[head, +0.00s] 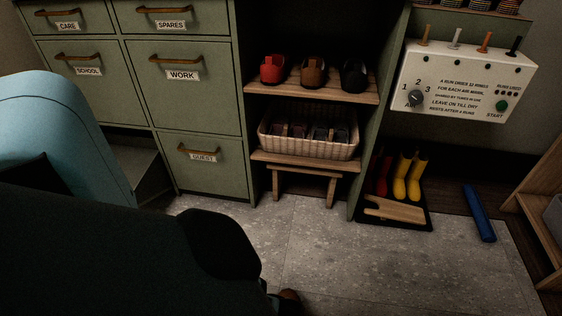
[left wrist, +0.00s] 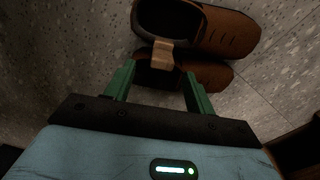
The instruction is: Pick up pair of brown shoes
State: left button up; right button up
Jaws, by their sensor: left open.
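A pair of brown shoes (left wrist: 226,28) lies on the grey tiled floor in the left wrist view. The two shoes are side by side, with a tan band (left wrist: 170,50) across them where they meet. My left gripper (left wrist: 158,72) is open, its green fingers pointing at the shoes on either side of the band's lower end. I cannot tell whether the fingers touch anything. In the head view only a bit of brown shoe (head: 289,297) shows past my dark arm, which hides the left gripper. My right gripper is not in view.
Green labelled drawers (head: 183,85) stand left of a shelf (head: 330,97) with red, brown and black shoes. Below is a wicker basket (head: 310,147) with more shoes. Yellow boots (head: 415,180), a blue roll (head: 479,213) and a wooden bench (head: 545,205) are right. The middle floor is clear.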

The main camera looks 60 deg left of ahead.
pick_arm(q)
jog(key=shift+s+a+f+b, duration=0.1)
jog(key=shift+f+b, duration=0.7)
jog(key=shift+f, duration=0.25)
jog(key=shift+a+f+b, duration=0.1)
jog(key=shift+f+b, duration=0.7)
jog(key=shift+f, duration=0.2)
jog(key=shift+f+b, duration=0.35)
jog(key=shift+f, duration=0.15)
jog(key=shift+c, duration=0.6)
jog(key=c, duration=0.7)
grip_shut()
